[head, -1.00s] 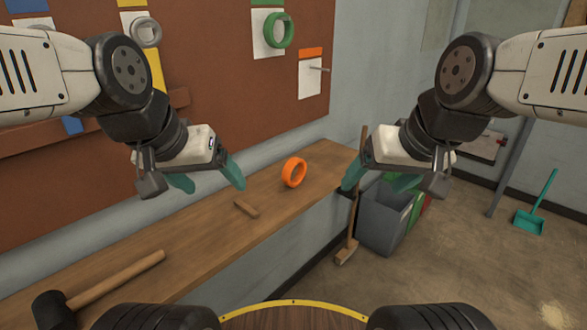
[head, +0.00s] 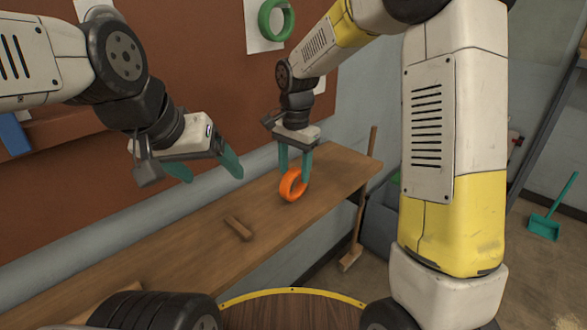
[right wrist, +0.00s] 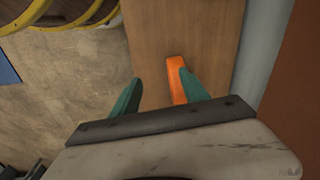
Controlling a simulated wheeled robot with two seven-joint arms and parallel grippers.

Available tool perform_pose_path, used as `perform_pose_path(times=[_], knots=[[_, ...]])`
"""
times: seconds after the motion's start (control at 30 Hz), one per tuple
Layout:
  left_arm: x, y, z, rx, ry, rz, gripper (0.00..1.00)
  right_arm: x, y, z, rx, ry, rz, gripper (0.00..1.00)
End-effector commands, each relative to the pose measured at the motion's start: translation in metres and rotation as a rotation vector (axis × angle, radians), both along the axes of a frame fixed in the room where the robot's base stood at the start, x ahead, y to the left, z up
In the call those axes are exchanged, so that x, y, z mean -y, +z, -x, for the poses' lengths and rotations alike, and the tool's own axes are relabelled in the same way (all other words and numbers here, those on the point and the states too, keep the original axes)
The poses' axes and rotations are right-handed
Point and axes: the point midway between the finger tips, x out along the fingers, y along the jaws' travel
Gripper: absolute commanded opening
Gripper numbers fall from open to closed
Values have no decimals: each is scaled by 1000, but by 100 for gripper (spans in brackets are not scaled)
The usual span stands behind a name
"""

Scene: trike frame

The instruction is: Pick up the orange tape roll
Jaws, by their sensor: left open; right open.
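The orange tape roll (head: 290,197) stands on its rim on the wooden bench (head: 180,253), towards its far right end. My right gripper (head: 295,176) points down at the roll, open, with its teal fingers overlapping the roll's upper part in the head view. In the right wrist view the roll (right wrist: 176,80) shows edge-on between the open fingers, close to the right-hand one, which partly covers it. I cannot tell whether that finger touches it. My left gripper (head: 210,174) is open and empty, above the back of the bench, left of the roll.
A small wooden block (head: 238,228) lies on the bench left of the roll. A green ring (head: 264,20) hangs on the brown board behind. A wooden-handled broom (head: 351,258) leans at the bench's right end. A teal dustpan (head: 545,226) is on the floor at right.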

Motion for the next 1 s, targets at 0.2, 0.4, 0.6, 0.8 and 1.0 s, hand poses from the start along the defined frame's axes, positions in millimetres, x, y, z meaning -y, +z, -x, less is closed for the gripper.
perform_pose_path(times=[0.2,0.4,0.6,0.8,1.0], knots=[[0,0,0,0,0,0,78,-19,-29,-11,-40,-67,21,53],[0,0,0,0,0,0,78,-20,-39,-11,-46,-73,24,53],[0,0,0,0,0,0,78,-20,-61,-12,-46,-74,23,53],[0,0,0,0,0,0,78,-21,-91,-17,-47,-73,22,53],[0,0,0,0,0,0,78,-21,-108,-17,-44,-72,22,53]])
